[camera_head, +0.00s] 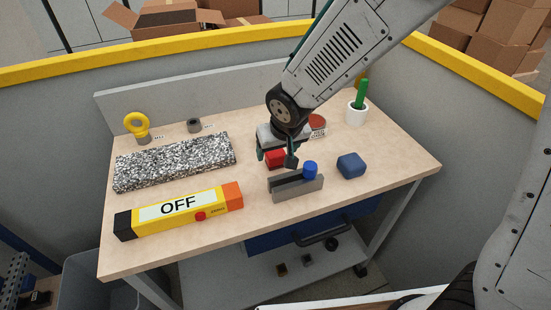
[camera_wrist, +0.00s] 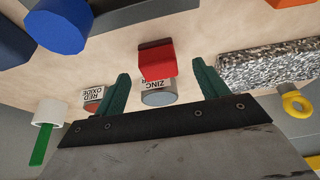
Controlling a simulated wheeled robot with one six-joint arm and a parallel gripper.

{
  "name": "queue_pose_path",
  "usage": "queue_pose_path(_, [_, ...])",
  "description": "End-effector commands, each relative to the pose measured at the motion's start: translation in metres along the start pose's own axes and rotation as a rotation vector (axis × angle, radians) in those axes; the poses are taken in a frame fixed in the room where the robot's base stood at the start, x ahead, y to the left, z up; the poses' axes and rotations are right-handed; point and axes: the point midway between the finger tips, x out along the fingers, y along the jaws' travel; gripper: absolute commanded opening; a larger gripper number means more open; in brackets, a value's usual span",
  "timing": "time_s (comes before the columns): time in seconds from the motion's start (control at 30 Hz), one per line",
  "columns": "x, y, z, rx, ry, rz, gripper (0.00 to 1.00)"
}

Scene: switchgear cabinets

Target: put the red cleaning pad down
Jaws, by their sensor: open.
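The red cleaning pad (camera_head: 275,159) is a small red block with a darker red layer, on or just above the wooden table, behind the grey slotted holder. In the wrist view the pad (camera_wrist: 157,62) lies between my two green fingers, with a gap on each side. My gripper (camera_head: 277,162) points down over the pad, open and holding nothing. The fingers also show in the wrist view (camera_wrist: 161,72). Whether the pad's underside touches the table is hard to tell.
The grey holder (camera_head: 298,188) with a blue knob (camera_head: 310,170) stands just in front. A blue block (camera_head: 351,165) is right of it. A zinc can (camera_wrist: 158,98) and a red oxide can (camera_wrist: 92,95) stand close by. The granite slab (camera_head: 175,162) and yellow OFF bar (camera_head: 180,210) lie left.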

Motion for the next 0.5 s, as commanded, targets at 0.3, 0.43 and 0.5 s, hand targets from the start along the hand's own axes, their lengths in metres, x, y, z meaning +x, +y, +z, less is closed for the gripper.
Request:
queue_pose_path(0.3, [0.041, 0.002, -0.005, -0.001, -0.003, 0.000, 0.73])
queue_pose_path(0.43, [0.045, 0.002, -0.005, 0.001, -0.002, 0.000, 0.73])
queue_pose_path(0.5, [0.044, 0.003, -0.005, 0.002, -0.001, 0.000, 0.73])
